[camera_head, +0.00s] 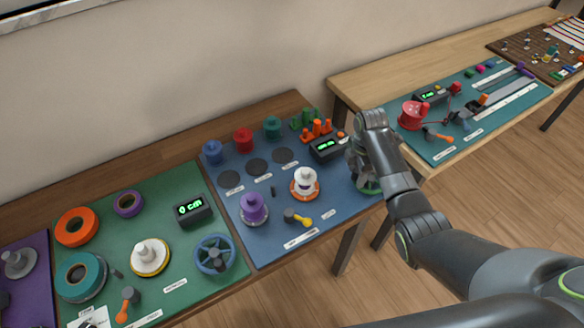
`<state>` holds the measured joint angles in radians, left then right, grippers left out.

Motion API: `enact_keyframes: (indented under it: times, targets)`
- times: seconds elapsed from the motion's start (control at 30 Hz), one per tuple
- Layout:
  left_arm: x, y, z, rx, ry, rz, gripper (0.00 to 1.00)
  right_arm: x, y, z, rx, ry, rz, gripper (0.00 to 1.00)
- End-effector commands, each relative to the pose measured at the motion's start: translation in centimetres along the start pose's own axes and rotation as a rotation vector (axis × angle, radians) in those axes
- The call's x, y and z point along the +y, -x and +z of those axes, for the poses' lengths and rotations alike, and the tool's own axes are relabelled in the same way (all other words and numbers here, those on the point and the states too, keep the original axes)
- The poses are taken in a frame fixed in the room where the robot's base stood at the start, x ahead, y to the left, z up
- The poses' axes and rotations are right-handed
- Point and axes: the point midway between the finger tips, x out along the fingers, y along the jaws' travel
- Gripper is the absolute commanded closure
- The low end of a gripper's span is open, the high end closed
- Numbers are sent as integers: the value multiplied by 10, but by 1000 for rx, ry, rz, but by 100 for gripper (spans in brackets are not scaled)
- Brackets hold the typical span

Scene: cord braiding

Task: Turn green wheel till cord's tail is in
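The green wheel (369,188) is at the right edge of the blue mat, mostly hidden behind my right arm and gripper. My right gripper (358,172) points down at the wheel from above. Its fingertips blend into the wheel's dark parts, so I cannot tell whether they are open, shut or touching it. No cord or cord tail can be made out near the wheel. A black box with a green-lit display (325,148) stands just left of the gripper, its reading too small to read. My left gripper is not in view.
On the blue mat (275,228) stand a white spool on an orange base (305,184), a purple spool (253,208) and a yellow-knobbed crank (299,218). A green mat with a blue wheel (215,254) lies left. A gap separates this table from the right one.

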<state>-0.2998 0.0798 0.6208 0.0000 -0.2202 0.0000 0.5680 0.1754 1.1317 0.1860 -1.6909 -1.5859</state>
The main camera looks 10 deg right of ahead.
Motion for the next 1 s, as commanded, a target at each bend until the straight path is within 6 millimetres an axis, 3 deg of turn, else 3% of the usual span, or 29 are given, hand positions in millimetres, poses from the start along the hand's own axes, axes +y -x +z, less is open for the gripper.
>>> enact_keyframes:
  times: [0.27,0.43,0.77,0.8,0.87,1.0]
  targets:
    - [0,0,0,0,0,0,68,1,2,1,-2,0,2,52]
    - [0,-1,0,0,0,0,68,2,16,1,-3,0,5,52]
    - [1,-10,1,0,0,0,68,2,91,1,-4,0,8,52]
    - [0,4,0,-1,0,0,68,1,108,1,-3,0,6,52]
    - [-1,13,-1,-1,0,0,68,1,124,1,-3,0,5,52]
    - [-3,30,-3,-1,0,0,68,0,141,0,-2,0,0,52]
